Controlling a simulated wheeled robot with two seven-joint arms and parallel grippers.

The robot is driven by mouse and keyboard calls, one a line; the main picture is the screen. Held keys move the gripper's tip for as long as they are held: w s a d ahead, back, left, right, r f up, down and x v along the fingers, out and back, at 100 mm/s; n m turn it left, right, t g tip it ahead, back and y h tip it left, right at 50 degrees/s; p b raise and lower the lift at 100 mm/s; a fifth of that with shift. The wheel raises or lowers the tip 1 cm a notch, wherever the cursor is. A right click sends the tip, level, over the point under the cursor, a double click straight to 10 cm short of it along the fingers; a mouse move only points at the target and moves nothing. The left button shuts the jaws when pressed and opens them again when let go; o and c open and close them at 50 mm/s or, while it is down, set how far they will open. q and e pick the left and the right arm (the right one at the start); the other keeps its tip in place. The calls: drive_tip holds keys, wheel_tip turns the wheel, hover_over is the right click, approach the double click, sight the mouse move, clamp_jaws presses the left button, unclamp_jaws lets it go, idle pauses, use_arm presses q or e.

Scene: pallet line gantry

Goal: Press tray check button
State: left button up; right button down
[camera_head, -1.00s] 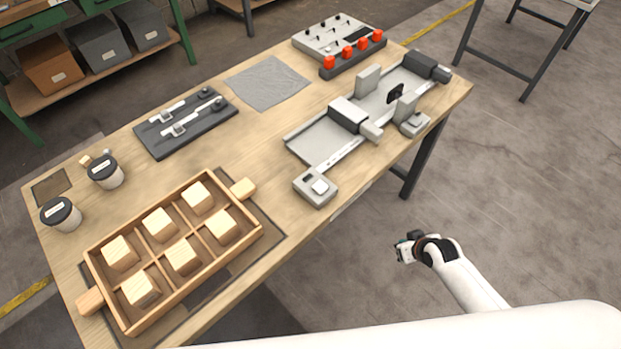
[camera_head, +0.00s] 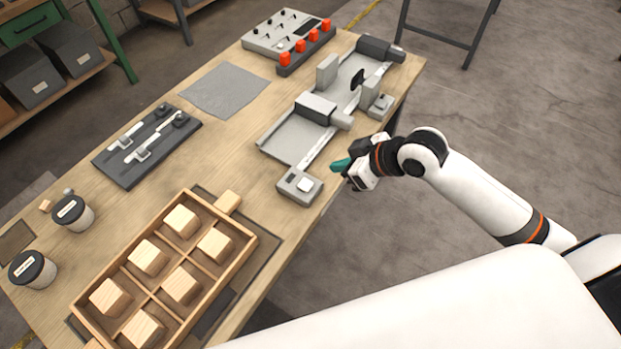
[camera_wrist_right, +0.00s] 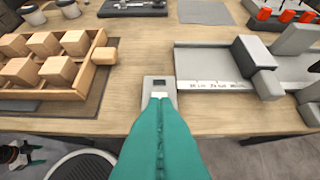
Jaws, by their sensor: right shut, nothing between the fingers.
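A small grey box with a pale square push button (camera_head: 305,185) stands at the table's front edge, beside the wooden tray (camera_head: 246,246) of blocks. The box also shows in the right wrist view (camera_wrist_right: 158,82), its lower part hidden behind my fingers. My right gripper (camera_head: 339,165) is shut and empty, its teal fingertips just right of the box and apart from it in the head view. In the right wrist view the shut fingers (camera_wrist_right: 160,102) point at the box. My left gripper (camera_wrist_right: 24,156) shows small at the lower left there; its jaw state is unclear.
A grey slide fixture (camera_head: 291,138) lies behind the box, with a second small button box (camera_head: 381,103) at its right. A panel with red buttons (camera_head: 306,48) stands at the back. A dark tool board (camera_head: 147,146) and two lidded cups (camera_head: 73,213) are at left.

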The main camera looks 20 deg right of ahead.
drive_tip(key=p, duration=0.1)
hover_over(303, 182)
drive_tip(key=s+d, duration=0.2)
wheel_tip(303, 182, down, 7)
drive_tip(key=shift+s+a+r, duration=0.1)
drive_tip(key=shift+a, duration=0.05)
wheel_tip(303, 182, down, 3)
drive_tip(key=shift+r+p, duration=0.15)
drive_tip(key=shift+p, duration=0.3)
drive_tip(key=shift+f, duration=0.8)
drive_tip(key=shift+f, duration=0.1)
